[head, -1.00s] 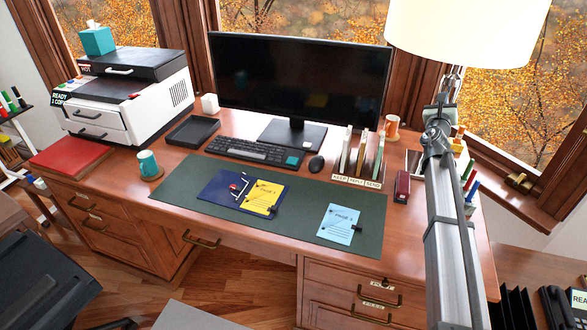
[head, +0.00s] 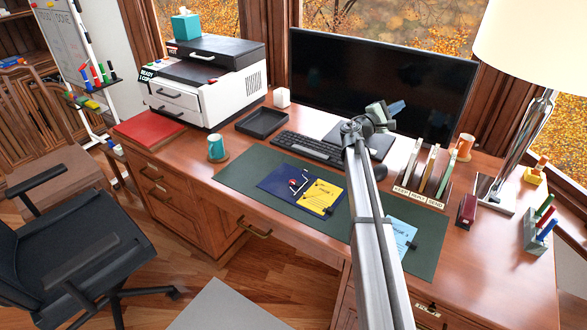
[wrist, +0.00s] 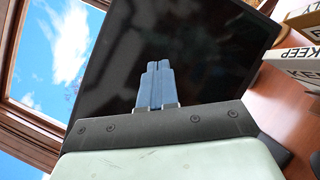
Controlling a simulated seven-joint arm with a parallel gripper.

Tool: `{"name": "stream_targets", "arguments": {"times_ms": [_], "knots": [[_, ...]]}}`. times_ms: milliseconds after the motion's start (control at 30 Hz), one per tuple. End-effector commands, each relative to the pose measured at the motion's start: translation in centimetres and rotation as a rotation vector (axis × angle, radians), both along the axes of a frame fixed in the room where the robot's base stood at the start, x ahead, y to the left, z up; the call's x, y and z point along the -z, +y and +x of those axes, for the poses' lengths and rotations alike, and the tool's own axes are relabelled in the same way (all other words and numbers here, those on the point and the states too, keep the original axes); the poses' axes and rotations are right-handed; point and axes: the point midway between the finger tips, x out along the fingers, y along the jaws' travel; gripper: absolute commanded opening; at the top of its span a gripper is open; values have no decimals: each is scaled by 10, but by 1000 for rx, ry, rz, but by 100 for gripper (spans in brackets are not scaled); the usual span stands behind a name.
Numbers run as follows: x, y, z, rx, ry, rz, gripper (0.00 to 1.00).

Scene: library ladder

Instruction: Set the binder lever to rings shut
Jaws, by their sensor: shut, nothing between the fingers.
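The open binder (head: 276,181) lies on the green desk mat (head: 232,171), dark blue, with a yellow page (head: 320,197) on its right side. Its metal ring mechanism and lever (head: 297,182) show left of the yellow page, with a small red spot beside them. The lever's exact position is too small to tell. My gripper (head: 398,106) is up in front of the monitor, well away from the binder. In the wrist view its blue fingers (wrist: 154,86) are together and hold nothing. The binder is not in the wrist view.
A light blue page (head: 402,238) lies on the mat, partly behind my arm. The keyboard (head: 308,148), monitor (head: 330,75), mug (head: 217,147), file sorter (head: 422,192) and lamp (head: 515,140) stand around. The space above the binder is clear.

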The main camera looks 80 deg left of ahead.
Motion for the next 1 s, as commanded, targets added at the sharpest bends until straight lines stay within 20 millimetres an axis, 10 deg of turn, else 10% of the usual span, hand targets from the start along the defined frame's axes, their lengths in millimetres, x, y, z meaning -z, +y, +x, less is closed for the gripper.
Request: {"name": "stream_targets", "arguments": {"times_ms": [500, 1000], "knots": [[90, 65, -224, 111, 390, 481, 0], [168, 64, -434, 310, 609, 767, 0]]}}
